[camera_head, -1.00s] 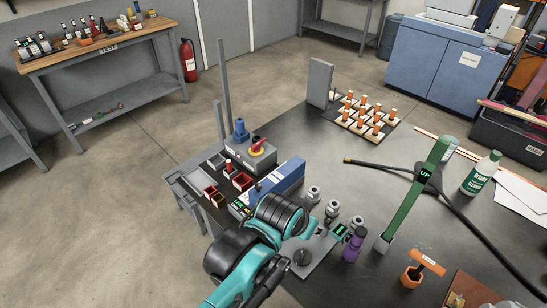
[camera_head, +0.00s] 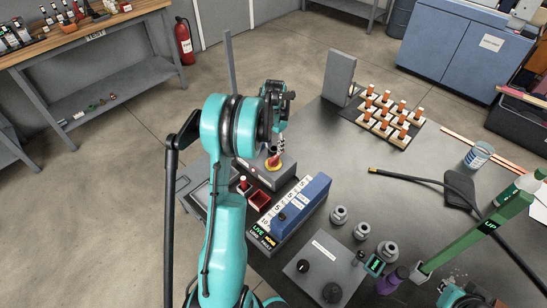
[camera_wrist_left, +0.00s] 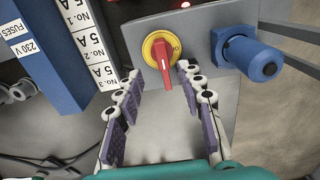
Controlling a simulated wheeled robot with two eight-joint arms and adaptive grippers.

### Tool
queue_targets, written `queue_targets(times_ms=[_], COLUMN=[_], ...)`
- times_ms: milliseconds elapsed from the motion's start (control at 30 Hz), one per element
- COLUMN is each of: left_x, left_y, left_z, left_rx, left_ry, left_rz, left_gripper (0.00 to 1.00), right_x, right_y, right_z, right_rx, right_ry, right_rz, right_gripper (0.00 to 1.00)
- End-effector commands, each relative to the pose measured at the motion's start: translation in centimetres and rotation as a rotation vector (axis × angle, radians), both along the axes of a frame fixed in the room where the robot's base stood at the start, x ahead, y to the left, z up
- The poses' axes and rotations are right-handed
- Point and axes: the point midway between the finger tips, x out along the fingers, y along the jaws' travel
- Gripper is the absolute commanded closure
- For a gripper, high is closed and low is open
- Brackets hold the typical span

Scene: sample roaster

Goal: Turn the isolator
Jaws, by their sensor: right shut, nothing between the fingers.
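The isolator's red handle on a yellow disc (camera_wrist_left: 163,55) sits on a grey box, its handle pointing down in the left wrist view. In the head view the isolator (camera_head: 274,164) shows just below my left gripper (camera_head: 278,140). In the left wrist view, the two purple-padded fingers of my left gripper (camera_wrist_left: 160,74) are spread, one on each side of the handle's lower end, with nothing gripped. A gap shows on both sides. A small part of my right gripper (camera_head: 466,297) shows at the bottom right edge; its fingertips are hard to make out.
A blue connector (camera_wrist_left: 262,58) sticks out right of the isolator, close to the fingers. A blue fuse box (camera_head: 302,205) stands beside the grey box.

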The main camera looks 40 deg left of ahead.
Motion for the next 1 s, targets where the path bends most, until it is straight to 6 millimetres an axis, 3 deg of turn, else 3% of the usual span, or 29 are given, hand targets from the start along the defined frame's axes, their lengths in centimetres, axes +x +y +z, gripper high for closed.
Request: queue_targets(times_ms=[500,900,1000], left_x=[0.1,0.0,0.0], left_y=[0.4,0.4,0.4], left_z=[-7.5,-8.3,-8.3], left_rx=[-0.003,-0.003,-0.003], left_ry=[0.006,0.006,0.006], left_rz=[-0.001,-0.001,-0.001], left_gripper=[0.62,0.62,0.86], right_x=[0.0,0.0,0.0], right_y=[0.0,0.0,0.0], right_z=[-2.6,-2.8,-2.8], right_rx=[0.0,0.0,0.0], right_ry=[0.0,0.0,0.0], right_rz=[0.0,0.0,0.0], right_gripper=[1.0,1.0,1.0])
